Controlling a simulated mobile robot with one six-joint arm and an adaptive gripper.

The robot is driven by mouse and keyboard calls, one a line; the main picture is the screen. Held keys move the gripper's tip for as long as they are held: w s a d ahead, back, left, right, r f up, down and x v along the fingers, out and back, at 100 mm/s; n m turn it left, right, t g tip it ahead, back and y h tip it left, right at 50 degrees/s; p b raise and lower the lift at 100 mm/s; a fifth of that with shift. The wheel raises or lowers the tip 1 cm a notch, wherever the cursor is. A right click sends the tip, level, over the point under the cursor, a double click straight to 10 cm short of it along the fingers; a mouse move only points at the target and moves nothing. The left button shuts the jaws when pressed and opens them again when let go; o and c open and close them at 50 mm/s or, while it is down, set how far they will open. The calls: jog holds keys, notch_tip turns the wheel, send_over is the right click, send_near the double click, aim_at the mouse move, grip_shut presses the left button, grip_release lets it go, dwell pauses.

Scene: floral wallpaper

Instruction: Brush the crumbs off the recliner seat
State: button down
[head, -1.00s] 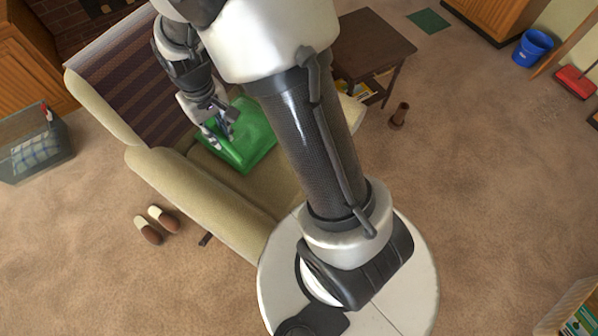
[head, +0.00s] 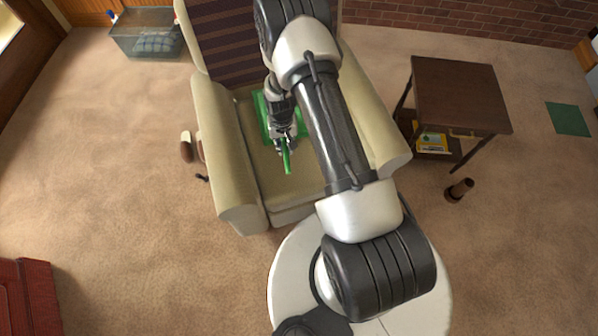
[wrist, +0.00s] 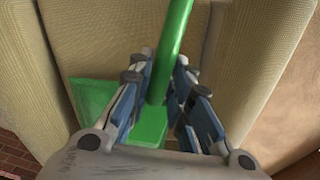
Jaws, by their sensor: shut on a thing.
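The beige recliner's seat (head: 265,180) is in the middle of the head view, partly covered by my arm. My gripper (head: 284,146) is over the seat, shut on a green handle (head: 288,164). In the wrist view the handle (wrist: 177,35) runs up between the fingers and has a wider green end near the palm. A flat green piece (head: 262,112) shows behind my wrist toward the backrest, and at the left in the wrist view (wrist: 92,95). I cannot tell whether it joins the handle. I cannot make out crumbs.
The recliner's left armrest (head: 222,150) and right armrest (head: 385,140) flank the seat. A dark side table (head: 460,90) and a small brown object (head: 458,190) are to the right.

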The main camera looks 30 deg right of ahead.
jog(key=s+d+f+m, duration=0.1)
jog(key=s+f, duration=0.1)
jog(key=f, duration=0.6)
jog(key=s+d+f+m, duration=0.1)
jog(key=s+d+f, duration=0.15)
jog(key=f, duration=0.45)
jog(key=b, duration=0.5)
send_over(298, 186)
jog(key=shift+w+d+f, duration=0.1)
jog(key=shift+f, duration=1.4)
jog(key=shift+w+d+f, duration=0.1)
jog(key=shift+f, duration=1.4)
jog(key=shift+f+b, duration=0.75)
jog(key=shift+f, duration=0.3)
jog(key=shift+s+d+r+b, duration=0.1)
jog(key=shift+d+b, duration=0.1)
jog(key=shift+d, duration=0.45)
jog(key=shift+s+d+f+b, duration=0.15)
jog(key=shift+d+b, duration=0.1)
jog(key=shift+d, duration=0.45)
jog(key=shift+s+d+r+b, duration=0.1)
jog(key=shift+d+r+b, duration=0.1)
jog(key=shift+d, duration=0.45)
jog(key=shift+f+b, duration=0.2)
jog(key=shift+b, duration=0.15)
jog(key=shift+w+a+f, duration=0.1)
jog(key=shift+a, duration=0.95)
jog(key=shift+w+a+f, duration=0.1)
jog(key=shift+a, duration=0.9)
jog(key=shift+s, duration=0.1)
